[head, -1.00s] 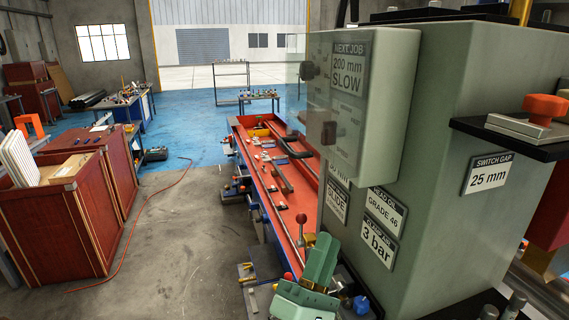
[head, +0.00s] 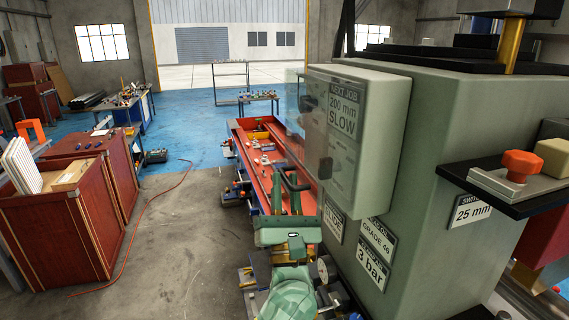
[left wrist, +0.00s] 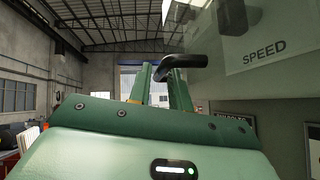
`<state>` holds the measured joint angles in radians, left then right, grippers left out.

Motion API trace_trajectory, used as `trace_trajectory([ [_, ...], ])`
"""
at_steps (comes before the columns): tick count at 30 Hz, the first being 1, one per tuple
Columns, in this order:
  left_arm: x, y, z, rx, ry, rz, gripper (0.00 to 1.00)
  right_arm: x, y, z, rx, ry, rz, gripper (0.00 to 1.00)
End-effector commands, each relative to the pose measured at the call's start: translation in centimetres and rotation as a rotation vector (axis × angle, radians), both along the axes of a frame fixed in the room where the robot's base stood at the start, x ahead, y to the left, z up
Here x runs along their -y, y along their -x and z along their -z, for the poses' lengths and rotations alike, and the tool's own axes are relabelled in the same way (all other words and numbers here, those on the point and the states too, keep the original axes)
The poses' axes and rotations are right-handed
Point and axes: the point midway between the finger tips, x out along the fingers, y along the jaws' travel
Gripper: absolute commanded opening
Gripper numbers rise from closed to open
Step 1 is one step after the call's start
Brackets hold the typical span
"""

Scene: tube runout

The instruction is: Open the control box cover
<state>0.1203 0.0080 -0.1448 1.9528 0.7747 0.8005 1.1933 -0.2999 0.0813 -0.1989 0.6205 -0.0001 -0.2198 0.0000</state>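The control box (head: 372,130) is a pale green box on the side of the large green machine. A black bent cover handle (head: 292,181) sticks out low on the cover. My left gripper (head: 286,197) points up at the handle from below. In the left wrist view the handle (left wrist: 182,63) crosses the fingertips (left wrist: 164,78), with a gap between the fingers; contact cannot be told. My right gripper is out of view.
The machine's body (head: 460,130) fills the right side, with an orange knob (head: 521,164) on a ledge. A long red tray (head: 262,165) lies behind my left gripper. Wooden crates (head: 65,225) stand at left; the floor (head: 185,255) between is open.

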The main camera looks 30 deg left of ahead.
Motion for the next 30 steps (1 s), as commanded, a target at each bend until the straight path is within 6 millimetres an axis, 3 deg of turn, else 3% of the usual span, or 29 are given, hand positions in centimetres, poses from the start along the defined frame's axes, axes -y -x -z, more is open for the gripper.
trace_trajectory([
  [3, -0.6, -0.8, -1.1, 0.000, -0.001, 0.000, 0.20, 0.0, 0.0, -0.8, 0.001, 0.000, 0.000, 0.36],
  [14, -0.9, -1.2, -1.4, -0.001, -0.001, 0.000, 0.20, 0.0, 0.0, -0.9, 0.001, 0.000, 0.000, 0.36],
  [17, -0.9, -1.2, -1.4, 0.000, -0.002, 0.000, 0.00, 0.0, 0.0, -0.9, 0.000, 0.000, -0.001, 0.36],
  [30, -1.3, -2.2, -1.7, 0.000, -0.002, 0.000, 0.00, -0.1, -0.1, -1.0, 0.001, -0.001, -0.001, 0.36],
])
